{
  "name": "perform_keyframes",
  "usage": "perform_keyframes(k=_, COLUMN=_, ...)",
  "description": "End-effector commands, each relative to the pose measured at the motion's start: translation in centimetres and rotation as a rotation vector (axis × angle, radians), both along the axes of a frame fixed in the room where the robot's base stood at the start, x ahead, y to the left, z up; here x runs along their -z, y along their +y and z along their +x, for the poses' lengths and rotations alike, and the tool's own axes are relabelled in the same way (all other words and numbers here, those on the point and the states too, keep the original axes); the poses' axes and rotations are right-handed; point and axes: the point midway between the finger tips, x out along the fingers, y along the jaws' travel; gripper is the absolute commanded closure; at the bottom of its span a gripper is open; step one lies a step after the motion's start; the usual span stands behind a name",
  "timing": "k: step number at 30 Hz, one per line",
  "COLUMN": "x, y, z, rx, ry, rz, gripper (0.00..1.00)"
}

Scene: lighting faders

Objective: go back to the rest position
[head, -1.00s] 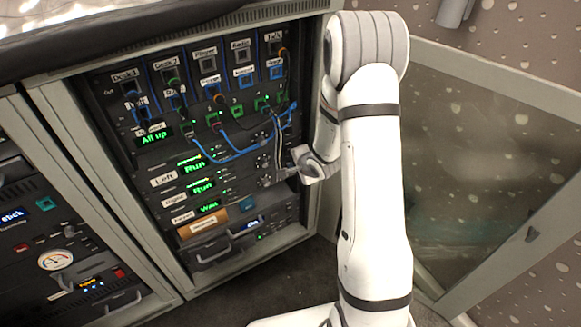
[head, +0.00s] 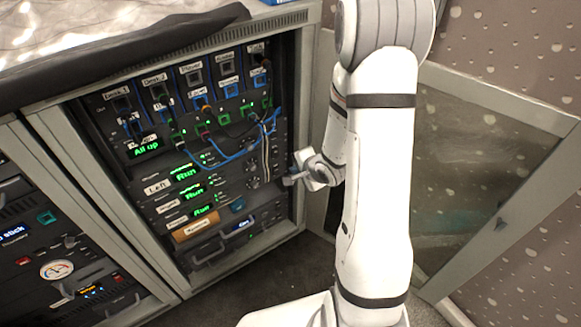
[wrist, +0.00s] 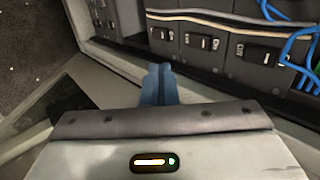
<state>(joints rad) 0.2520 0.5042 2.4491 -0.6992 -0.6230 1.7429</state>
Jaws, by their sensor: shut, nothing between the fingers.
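My gripper (head: 290,181) is in front of the right side of the open equipment rack (head: 307,140) in the head view, apart from the panels. In the wrist view its blue-grey fingers (wrist: 160,84) are together with nothing between them. Beyond them are a pale metal frame edge (wrist: 110,62) and dark modules with numbered labels and switches (wrist: 205,42). My white arm stands to the right of the rack in the head view.
Blue patch cables (head: 225,158) loop across the rack, and pale cables (head: 265,150) hang near its right side. An open glass door (head: 465,170) stands at the right behind my arm.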

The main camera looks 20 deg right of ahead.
Motion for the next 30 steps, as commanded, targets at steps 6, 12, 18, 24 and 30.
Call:
perform_keyframes(k=6, x=-1.0, y=-0.2, z=-0.7, rx=0.0, ry=0.0, rz=0.0, gripper=1.0)
perform_keyframes(k=12, x=-0.9, y=-0.1, z=-0.6, rx=-0.001, ry=0.0, rz=0.0, gripper=1.0)
perform_keyframes(k=18, x=-0.9, y=-0.1, z=-0.6, rx=-0.001, ry=0.0, rz=0.0, gripper=1.0)
perform_keyframes(k=24, x=-3.0, y=-0.4, z=-0.6, rx=-0.02, ry=-0.002, rz=-0.057, gripper=1.0)
perform_keyframes(k=30, x=-13.1, y=-1.9, z=-1.6, rx=-0.138, ry=0.034, rz=-0.36, gripper=1.0)
